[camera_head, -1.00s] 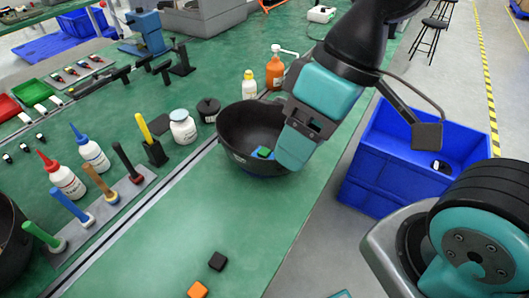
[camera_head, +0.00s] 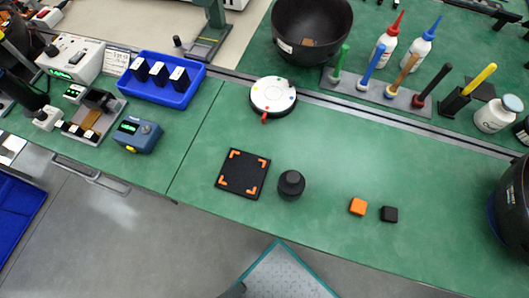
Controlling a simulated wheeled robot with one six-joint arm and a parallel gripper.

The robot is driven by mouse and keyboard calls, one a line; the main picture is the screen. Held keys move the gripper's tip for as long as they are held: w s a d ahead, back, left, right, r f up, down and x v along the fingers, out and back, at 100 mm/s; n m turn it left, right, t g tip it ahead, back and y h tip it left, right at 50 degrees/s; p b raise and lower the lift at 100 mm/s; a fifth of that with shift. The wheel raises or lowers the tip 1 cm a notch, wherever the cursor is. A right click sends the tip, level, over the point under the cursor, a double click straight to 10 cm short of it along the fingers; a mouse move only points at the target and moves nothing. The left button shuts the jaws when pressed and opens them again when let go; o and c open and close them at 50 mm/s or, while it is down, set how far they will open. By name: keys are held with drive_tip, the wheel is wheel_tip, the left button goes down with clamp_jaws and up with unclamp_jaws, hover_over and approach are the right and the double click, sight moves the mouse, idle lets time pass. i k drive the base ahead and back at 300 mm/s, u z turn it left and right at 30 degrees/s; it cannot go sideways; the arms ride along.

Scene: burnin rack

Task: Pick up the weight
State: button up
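A dark grey round weight (camera_head: 291,184) with a knob on top stands upright on the green table, just right of a black square pad (camera_head: 242,173) with orange corner marks. The weight is apart from the pad and nothing covers it. My gripper is not in the current head view, so its state does not show.
An orange block (camera_head: 358,206) and a black block (camera_head: 389,214) lie right of the weight. A round white dial (camera_head: 272,96) sits behind it. A blue digital device (camera_head: 137,134) and blue tray (camera_head: 160,85) are left. A black bowl (camera_head: 512,203) stands far right.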

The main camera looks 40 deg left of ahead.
sight(292, 183)
drive_tip(key=u, duration=1.6)
drive_tip(key=i, duration=0.2)
drive_tip(key=z, duration=2.5)
drive_tip(key=k, duration=1.25)
drive_tip(key=u, duration=2.2)
